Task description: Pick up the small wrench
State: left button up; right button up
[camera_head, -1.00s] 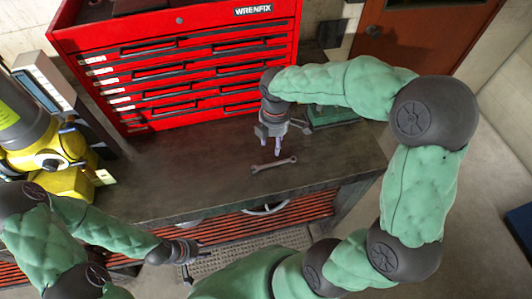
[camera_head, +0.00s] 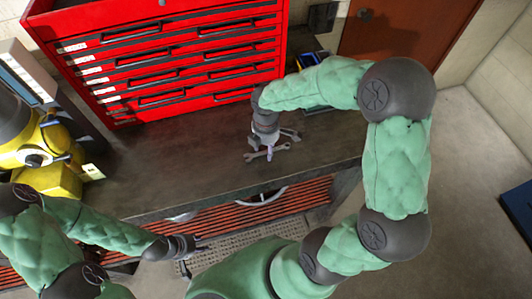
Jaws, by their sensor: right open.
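The small wrench (camera_head: 254,155) lies on the dark workbench top near its front edge, a grey double-ended tool. My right gripper (camera_head: 269,152) points down at it, with its fingers at the middle of the wrench. It is open, and I cannot tell whether the fingers touch the wrench. My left gripper (camera_head: 195,247) is low in front of the workbench, away from the wrench. Its fingers are small in view, and how far apart they are is unclear.
A red tool chest (camera_head: 165,65) stands at the back of the workbench (camera_head: 150,185). A yellow machine (camera_head: 45,150) is at the left end. A dark green item (camera_head: 318,110) sits behind my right arm. The bench left of the wrench is clear.

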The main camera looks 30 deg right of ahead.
jog(key=shift+f, duration=0.1)
grip_shut()
dwell(0.3)
